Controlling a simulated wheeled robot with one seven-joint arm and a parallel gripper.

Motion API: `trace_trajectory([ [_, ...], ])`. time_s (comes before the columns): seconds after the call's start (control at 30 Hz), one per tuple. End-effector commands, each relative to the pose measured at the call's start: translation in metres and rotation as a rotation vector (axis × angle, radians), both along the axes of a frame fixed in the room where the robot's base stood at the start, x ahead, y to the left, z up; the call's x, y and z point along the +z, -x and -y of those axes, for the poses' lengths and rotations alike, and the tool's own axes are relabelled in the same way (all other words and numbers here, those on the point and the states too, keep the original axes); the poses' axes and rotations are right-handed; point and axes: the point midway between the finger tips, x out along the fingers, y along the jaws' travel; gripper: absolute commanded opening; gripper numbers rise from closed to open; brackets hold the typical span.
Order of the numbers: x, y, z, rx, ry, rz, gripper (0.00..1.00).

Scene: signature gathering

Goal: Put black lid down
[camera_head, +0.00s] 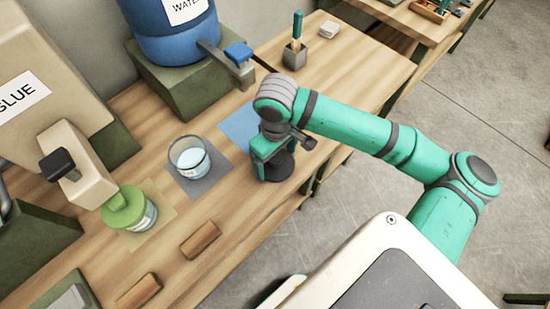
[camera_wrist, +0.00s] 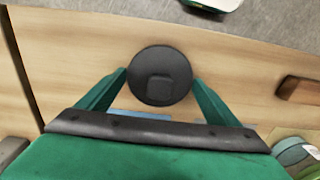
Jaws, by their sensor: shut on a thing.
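The black lid (camera_wrist: 160,77) is a round dark disc with a square knob, between the green fingers of my gripper (camera_wrist: 160,88) in the wrist view. In the head view the lid (camera_head: 281,168) shows as a dark round shape under my gripper (camera_head: 270,160), near the table's front edge. My gripper is shut on it. I cannot tell whether the lid touches the table. An open glass jar (camera_head: 189,157) with pale contents stands on a grey mat (camera_head: 206,187), to the left of the lid.
A blue mat (camera_head: 240,128) lies behind my gripper. A jar with a green lid (camera_head: 124,207) stands on a yellow mat (camera_head: 160,224). Two wooden blocks (camera_head: 201,240) (camera_head: 139,291) lie near the front edge. The blue water barrel (camera_head: 170,35) and glue dispenser (camera_head: 78,170) stand behind.

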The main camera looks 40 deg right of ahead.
Motion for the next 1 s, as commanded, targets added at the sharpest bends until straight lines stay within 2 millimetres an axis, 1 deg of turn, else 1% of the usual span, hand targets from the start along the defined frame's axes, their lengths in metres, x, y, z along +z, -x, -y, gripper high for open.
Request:
trace_trajectory([
  [0.37, -0.004, 0.000, 0.000, 0.000, 0.000, 0.000, 0.64],
  [0.4, -0.004, 0.000, 0.000, 0.000, 0.000, 0.000, 0.88],
  [0.43, -0.004, 0.000, 0.000, 0.000, 0.001, 0.000, 0.95],
  [0.47, -0.004, 0.000, 0.000, 0.000, 0.001, 0.000, 1.00],
  [0.77, -0.001, 0.000, 0.000, 0.000, 0.001, 0.001, 1.00],
  [0.87, 0.008, -0.001, 0.000, 0.000, 0.001, 0.002, 1.00],
  [0.97, 0.025, -0.001, 0.000, 0.001, 0.002, 0.002, 1.00],
  [1.0, 0.033, -0.001, -0.001, 0.002, 0.002, 0.003, 1.00],
])
